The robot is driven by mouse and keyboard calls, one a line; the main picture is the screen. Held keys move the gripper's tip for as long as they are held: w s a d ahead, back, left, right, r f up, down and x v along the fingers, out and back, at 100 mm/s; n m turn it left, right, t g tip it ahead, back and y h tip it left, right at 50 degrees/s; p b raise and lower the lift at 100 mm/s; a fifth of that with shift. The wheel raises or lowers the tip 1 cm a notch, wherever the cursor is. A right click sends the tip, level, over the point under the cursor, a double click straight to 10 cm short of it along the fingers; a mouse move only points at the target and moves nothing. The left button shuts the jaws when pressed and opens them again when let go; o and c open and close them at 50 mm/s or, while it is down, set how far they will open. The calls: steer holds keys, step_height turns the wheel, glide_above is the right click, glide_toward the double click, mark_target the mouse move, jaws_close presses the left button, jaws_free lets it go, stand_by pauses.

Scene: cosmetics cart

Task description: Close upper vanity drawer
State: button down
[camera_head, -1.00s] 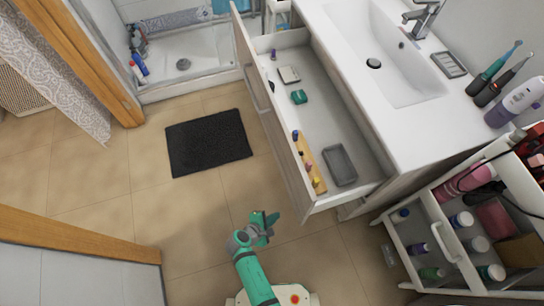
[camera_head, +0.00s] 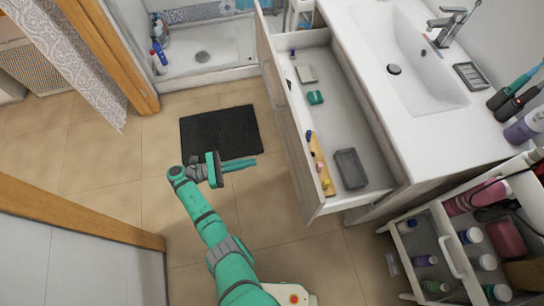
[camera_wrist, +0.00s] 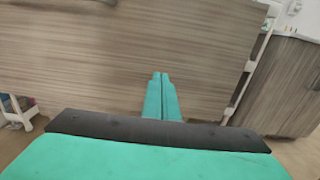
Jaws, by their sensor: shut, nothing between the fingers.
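The upper vanity drawer (camera_head: 368,196) is pulled far out from under the white sink top. Its long front panel (camera_head: 290,120) faces left in the head view. In the wrist view the closed fingers (camera_wrist: 162,98) point at a wood-grain panel (camera_wrist: 90,50); contact cannot be told.
The white sink top (camera_head: 400,120) lies right of the drawer. A cart with bottles (camera_head: 470,250) stands at lower right. A black mat (camera_head: 220,132) lies on the tiled floor behind my gripper. A wooden door frame (camera_head: 80,225) is at left.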

mark_target(293, 154)
steer(key=x, duration=1.3)
steer(key=shift+w+d, duration=0.1)
steer(key=shift+d, duration=0.25)
